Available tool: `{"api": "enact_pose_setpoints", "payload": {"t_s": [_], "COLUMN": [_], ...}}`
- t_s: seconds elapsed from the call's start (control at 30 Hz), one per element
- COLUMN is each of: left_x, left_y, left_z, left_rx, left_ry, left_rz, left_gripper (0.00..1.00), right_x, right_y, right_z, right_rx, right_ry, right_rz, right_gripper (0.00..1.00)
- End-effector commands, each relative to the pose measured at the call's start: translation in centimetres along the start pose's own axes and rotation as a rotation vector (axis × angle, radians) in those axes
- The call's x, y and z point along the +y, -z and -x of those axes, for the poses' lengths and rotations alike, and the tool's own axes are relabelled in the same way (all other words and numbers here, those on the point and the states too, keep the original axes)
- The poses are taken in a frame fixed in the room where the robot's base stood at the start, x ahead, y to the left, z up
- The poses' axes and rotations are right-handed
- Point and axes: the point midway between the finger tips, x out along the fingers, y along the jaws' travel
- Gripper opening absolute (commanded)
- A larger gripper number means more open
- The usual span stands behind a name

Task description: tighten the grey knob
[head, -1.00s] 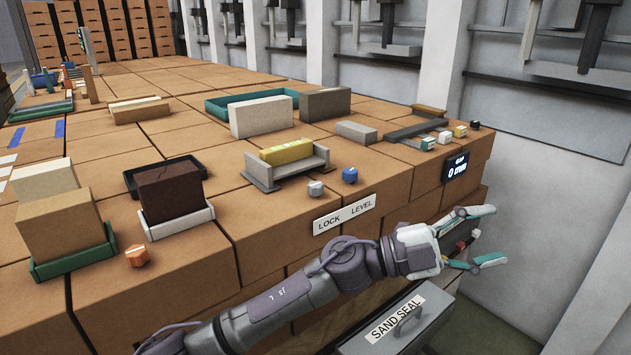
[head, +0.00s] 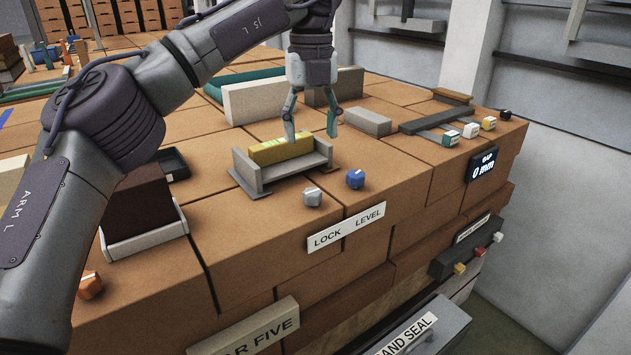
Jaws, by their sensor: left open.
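The grey knob (head: 312,197) sits on the brick top near the front edge, above the word LOCK on the white label (head: 346,227). A blue knob (head: 355,179) is just to its right, above the word LEVEL. Behind them a grey holder (head: 262,181) carries a yellow-green level block (head: 285,150). My left gripper (head: 311,137) points down with its fingers apart and nothing between them. In the picture it is above the grey knob, near the holder's back. It looks apart from the knob. My right gripper is not in view.
An orange knob (head: 90,286) and a dark brick (head: 138,204) in a white-edged tray are at left. Pale and grey bricks stand behind the holder. A SAND SEAL drawer (head: 445,325) is below at right.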

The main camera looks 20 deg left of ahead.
Motion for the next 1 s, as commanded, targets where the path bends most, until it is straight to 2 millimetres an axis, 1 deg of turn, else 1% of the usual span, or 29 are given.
{"api": "enact_pose_setpoints", "payload": {"t_s": [0.03, 0.1, 0.2, 0.27, 0.33, 0.5, 0.57, 0.63, 0.73, 1.0], "left_x": [0.1, 0.1, 0.0, 0.0, 0.0, -0.1, -0.1, -0.1, -0.1, -0.1], "left_y": [0.0, 0.0, 0.0, 0.0, 0.1, 0.1, 0.1, 0.1, 0.1, 0.1], "left_z": [-1.1, -2.6, -4.8, -6.1, -7.5, -10.2, -10.9, -11.5, -11.9, -12.1], "left_rx": [0.003, 0.004, 0.005, 0.005, 0.004, 0.004, 0.003, 0.003, 0.003, 0.003], "left_ry": [-0.002, -0.003, -0.001, -0.002, -0.001, 0.001, 0.001, 0.002, 0.002, 0.003], "left_rz": [-0.002, -0.002, -0.004, -0.003, -0.004, -0.004, -0.004, -0.004, -0.004, -0.004], "left_gripper": [0.63, 0.63, 0.63, 0.63, 0.63, 0.63, 0.63, 0.63, 0.63, 0.63], "right_x": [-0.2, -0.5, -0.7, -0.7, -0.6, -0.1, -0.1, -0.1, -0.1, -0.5], "right_y": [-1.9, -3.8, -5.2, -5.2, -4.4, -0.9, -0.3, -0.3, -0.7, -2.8], "right_z": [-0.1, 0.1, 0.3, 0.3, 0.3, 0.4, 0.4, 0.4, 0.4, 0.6], "right_rx": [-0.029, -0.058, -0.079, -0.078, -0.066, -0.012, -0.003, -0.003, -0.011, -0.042], "right_ry": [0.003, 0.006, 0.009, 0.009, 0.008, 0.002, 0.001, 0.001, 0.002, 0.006], "right_rz": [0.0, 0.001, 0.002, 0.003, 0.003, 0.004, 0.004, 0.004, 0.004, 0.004], "right_gripper": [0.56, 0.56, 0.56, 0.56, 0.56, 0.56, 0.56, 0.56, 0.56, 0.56]}}
